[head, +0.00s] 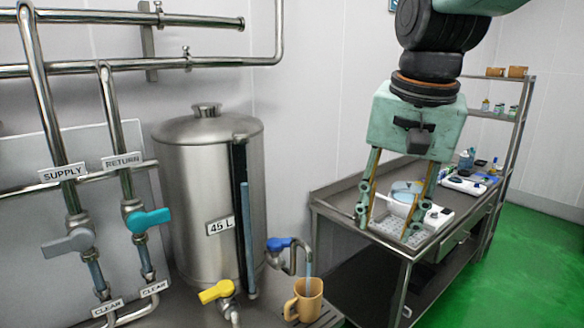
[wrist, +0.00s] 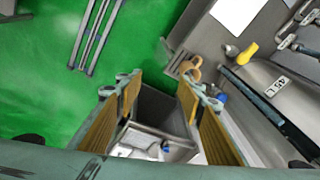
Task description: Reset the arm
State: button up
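My gripper (head: 391,219) hangs pointing down at the right in the head view, above the steel side table. Its two fingers are spread apart with nothing between them. In the wrist view my gripper (wrist: 157,95) also shows wide open, with the steel surfaces and green floor seen past the fingers. My arm comes down from the top right of the head view.
A steel tank (head: 205,190) stands left, with a blue-handled tap (head: 280,243) over a tan mug (head: 304,300) and a yellow-handled valve (head: 216,291). A thin pale stream shows at the mug. The side table (head: 335,203) bears several items. Supply pipes (head: 48,120) stand far left.

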jog(key=s+d+f+n+b, duration=0.1)
jog(key=s+f, duration=0.2)
jog(key=s, duration=0.4)
jog(key=s+d+f+n+t+b, duration=0.1)
jog(key=s+f+n+b, duration=0.1)
jog(key=s, duration=0.6)
jog(key=s+d+f+n+b, duration=0.1)
jog(key=s+f+n, duration=0.1)
jog(key=s, duration=0.6)
jog(key=shift+d+f, duration=0.4)
jog(key=shift+f, duration=0.5)
dwell(4.8)
